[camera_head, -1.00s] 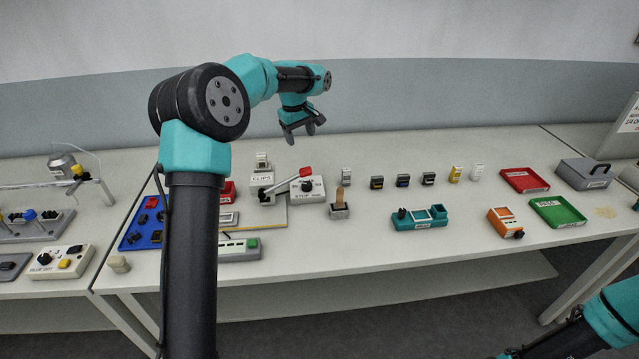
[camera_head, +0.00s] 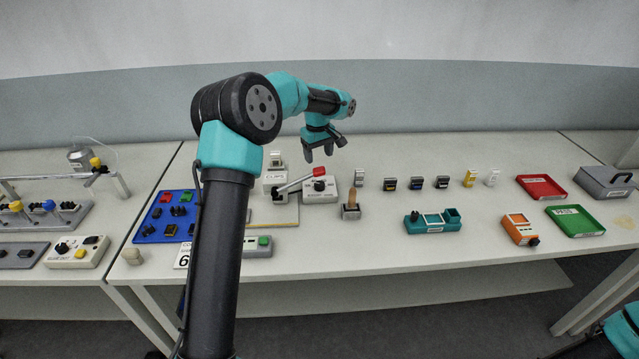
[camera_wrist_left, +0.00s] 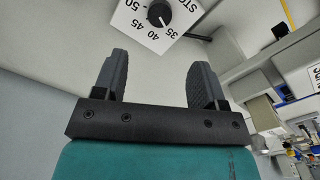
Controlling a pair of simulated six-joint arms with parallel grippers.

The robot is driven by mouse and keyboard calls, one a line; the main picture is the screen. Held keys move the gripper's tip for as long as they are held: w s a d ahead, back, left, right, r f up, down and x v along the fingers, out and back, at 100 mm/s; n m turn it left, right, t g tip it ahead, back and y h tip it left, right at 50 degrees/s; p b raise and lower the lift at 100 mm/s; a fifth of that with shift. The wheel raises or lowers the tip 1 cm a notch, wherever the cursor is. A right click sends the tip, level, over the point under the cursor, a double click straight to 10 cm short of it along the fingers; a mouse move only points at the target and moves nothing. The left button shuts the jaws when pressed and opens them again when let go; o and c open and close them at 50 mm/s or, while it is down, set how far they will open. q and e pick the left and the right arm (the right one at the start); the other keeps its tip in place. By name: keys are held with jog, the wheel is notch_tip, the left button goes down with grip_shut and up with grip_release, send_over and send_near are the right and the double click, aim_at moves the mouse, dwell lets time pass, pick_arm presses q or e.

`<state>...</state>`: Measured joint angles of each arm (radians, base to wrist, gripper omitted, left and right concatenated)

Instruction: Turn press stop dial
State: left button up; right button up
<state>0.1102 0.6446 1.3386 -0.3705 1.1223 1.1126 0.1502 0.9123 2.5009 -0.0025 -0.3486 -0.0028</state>
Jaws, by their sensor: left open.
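The stop dial is a black round knob (camera_head: 319,185) on a white box (camera_head: 321,196) near the middle of the bench. A lever with a red end crosses the press and reaches over the box's back edge. My left gripper (camera_head: 318,153) is open and empty, in the air above and behind the dial. In the left wrist view the dial knob (camera_wrist_left: 159,13) shows at the top, its white face marked 35, 40, 45, 50 and "STO". It lies beyond the open fingers (camera_wrist_left: 158,68), apart from them. My right gripper is not visible; only part of my right arm shows at lower right.
The grey clips press (camera_head: 276,184) stands left of the dial box. A wooden-handled tool in a grey holder (camera_head: 351,211) stands close at right. Several small connectors, a teal fixture (camera_head: 433,221), and red (camera_head: 541,187) and green trays lie further right. A blue panel (camera_head: 166,217) is at left.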

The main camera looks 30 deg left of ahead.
aim_at(320, 184)
pick_arm(q)
notch_tip(320, 184, down, 12)
jog(key=shift+w+d+f, duration=0.1)
dwell(0.4)
jog(key=shift+c, duration=0.5)
jog(key=c, duration=0.8)
